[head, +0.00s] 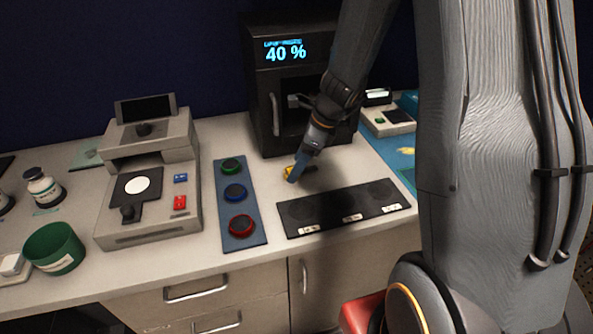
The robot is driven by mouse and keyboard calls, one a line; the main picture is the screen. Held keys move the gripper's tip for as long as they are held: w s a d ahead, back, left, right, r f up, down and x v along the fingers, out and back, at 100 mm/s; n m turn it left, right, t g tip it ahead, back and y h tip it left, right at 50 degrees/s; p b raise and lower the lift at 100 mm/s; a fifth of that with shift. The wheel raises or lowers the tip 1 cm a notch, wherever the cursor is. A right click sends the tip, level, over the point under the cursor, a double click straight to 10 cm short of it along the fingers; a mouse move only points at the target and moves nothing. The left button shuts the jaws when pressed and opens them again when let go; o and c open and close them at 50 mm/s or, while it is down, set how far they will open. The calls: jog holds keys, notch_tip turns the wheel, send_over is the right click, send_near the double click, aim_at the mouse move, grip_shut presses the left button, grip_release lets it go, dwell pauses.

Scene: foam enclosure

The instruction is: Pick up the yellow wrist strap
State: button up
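The yellow wrist strap (290,171) shows as a small yellow patch on the white counter, in front of the black cabinet. Most of it is hidden behind my gripper (296,178). My gripper points down at the strap, with its tip at or very near the counter. A dark piece shows just right of the tip; I cannot tell what it is. The fingers are too small and overlapped to tell whether they are open or shut, or whether they touch the strap.
A black cabinet (268,100) reading 40 % stands behind my gripper. A blue strip with green, blue and red rings (247,205) lies left, a black mat (322,213) in front. A grey machine (150,190) and green cup (55,248) stand further left.

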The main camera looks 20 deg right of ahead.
jog(key=shift+x, duration=0.8)
jog(key=c, duration=1.1)
